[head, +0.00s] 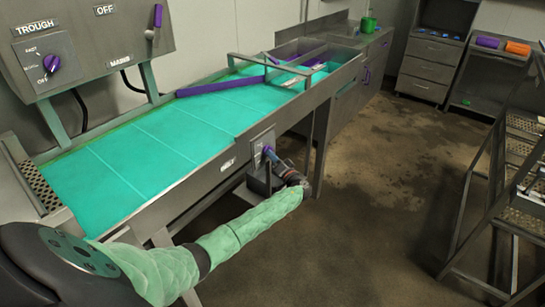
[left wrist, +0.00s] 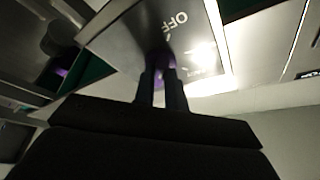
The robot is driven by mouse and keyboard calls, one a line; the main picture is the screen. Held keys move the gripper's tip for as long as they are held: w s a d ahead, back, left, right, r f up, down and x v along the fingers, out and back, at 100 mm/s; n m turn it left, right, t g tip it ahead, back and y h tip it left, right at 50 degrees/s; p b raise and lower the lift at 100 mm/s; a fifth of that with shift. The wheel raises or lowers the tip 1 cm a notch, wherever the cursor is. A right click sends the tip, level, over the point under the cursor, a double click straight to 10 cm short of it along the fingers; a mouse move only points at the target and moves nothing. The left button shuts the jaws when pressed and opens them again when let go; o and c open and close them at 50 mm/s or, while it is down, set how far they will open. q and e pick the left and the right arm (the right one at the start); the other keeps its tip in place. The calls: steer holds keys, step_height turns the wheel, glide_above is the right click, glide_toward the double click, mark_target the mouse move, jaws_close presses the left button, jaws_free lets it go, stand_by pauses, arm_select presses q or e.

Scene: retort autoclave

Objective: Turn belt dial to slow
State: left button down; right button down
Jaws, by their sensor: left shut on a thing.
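The belt dial sits on a small metal panel (head: 262,145) on the side of the conveyor, beside the BELT label (head: 228,163). My left gripper (head: 271,155) is at this panel, with its arm reaching in from the lower left. In the left wrist view its two dark fingers (left wrist: 161,82) are closed around the purple dial (left wrist: 164,59). The word OFF (left wrist: 175,24) shows on the plate beyond them. The gripper hides most of the dial in the head view, and I cannot read the dial's setting. My right gripper is not in view.
The green conveyor belt (head: 150,135) runs from the lower left towards a metal counter (head: 350,40). A control box with a purple TROUGH dial (head: 51,63) stands at the upper left. A metal rack (head: 497,175) stands at the right. The floor between is clear.

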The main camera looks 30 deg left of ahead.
arm_select(q)
steer(key=shift+m, duration=0.3)
steer(key=m+h, duration=0.1)
steer(key=m, duration=0.2)
steer(key=m+h, duration=0.1)
steer(key=m, duration=0.2)
steer(key=r+m+h, duration=0.1)
steer(key=m+h, duration=0.1)
steer(key=m, duration=0.1)
steer(key=shift+s+m+p, duration=0.1)
steer(key=shift+m+p, duration=0.3)
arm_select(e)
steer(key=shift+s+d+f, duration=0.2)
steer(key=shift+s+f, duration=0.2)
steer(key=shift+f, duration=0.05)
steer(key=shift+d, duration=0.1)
arm_select(q)
steer(key=c, duration=1.4)
jaws_free()
steer(key=shift+f, duration=0.1)
steer(key=shift+c, duration=0.2)
